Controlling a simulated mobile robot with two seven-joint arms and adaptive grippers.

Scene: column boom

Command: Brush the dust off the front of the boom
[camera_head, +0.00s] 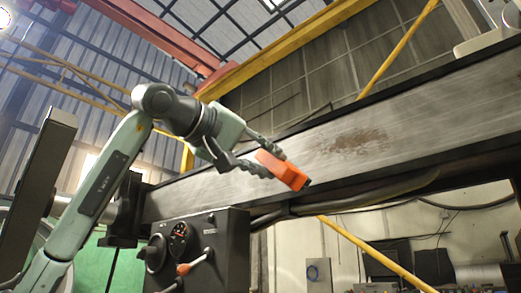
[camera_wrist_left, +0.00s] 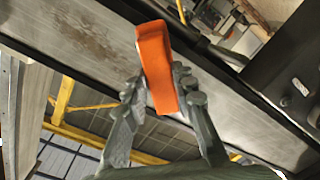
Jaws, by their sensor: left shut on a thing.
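The boom (camera_head: 240,183) is a long horizontal beam with a worn grey front face and dark edges. A brown patch of dust (camera_head: 357,141) lies on that face right of centre, and it also shows at upper left in the left wrist view (camera_wrist_left: 85,38). My left gripper (camera_head: 269,160) is shut on an orange brush (camera_head: 280,169), which shows between the fingers in the left wrist view (camera_wrist_left: 158,70). The brush's dark end points down right, left of and below the patch. I cannot tell whether it touches the boom. My right gripper is not in view.
A black control box (camera_head: 205,250) with a dial and levers stands below the boom's left part. A dark hose (camera_head: 350,203) runs along the boom's underside. Yellow rails (camera_head: 375,255) cross behind and below. The boom face around the patch is clear.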

